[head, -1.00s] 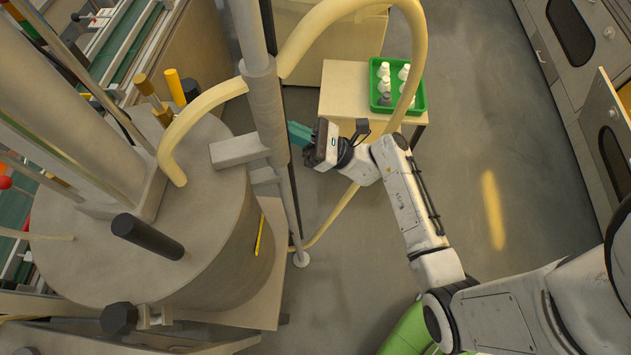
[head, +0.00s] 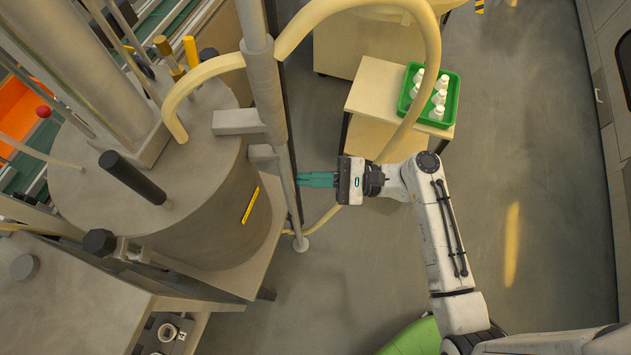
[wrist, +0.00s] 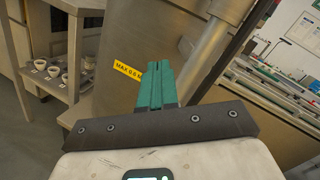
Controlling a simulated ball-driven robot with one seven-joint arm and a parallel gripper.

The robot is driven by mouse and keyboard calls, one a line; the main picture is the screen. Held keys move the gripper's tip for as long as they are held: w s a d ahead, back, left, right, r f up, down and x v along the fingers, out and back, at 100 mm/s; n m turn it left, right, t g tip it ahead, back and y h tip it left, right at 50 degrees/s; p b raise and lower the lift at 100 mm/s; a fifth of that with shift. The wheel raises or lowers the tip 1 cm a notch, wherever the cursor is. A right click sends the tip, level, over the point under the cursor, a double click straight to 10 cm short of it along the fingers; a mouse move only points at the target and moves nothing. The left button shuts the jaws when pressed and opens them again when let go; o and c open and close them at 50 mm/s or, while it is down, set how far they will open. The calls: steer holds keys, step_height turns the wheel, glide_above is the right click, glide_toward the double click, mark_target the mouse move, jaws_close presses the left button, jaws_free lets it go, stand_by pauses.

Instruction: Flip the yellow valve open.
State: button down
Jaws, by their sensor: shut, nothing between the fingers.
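A small yellow upright piece (head: 190,50), which may be the yellow valve's handle, stands beside a brass fitting (head: 164,50) behind the large grey drum (head: 225,200). I cannot tell its setting, and it does not show in the wrist view. My gripper (head: 302,180) is shut and empty, its teal fingers pointing left, right of the drum and close to the vertical pipe (head: 288,190). I cannot tell whether the tips touch the pipe. In the wrist view the closed fingers (wrist: 157,66) point at the drum wall, near its yellow label (wrist: 127,71).
A thick cream hose (head: 432,70) arches above my gripper. A small table (head: 375,92) with a green tray (head: 452,100) of white bottles stands behind my arm. The floor to the right is clear. The wrist view shows a shelf with several white cups (wrist: 54,70).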

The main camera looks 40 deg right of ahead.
steer(key=shift+a+f+n+g+h, duration=0.3)
steer(key=shift+a+f+n+g, duration=0.35)
steer(key=shift+n, duration=0.15)
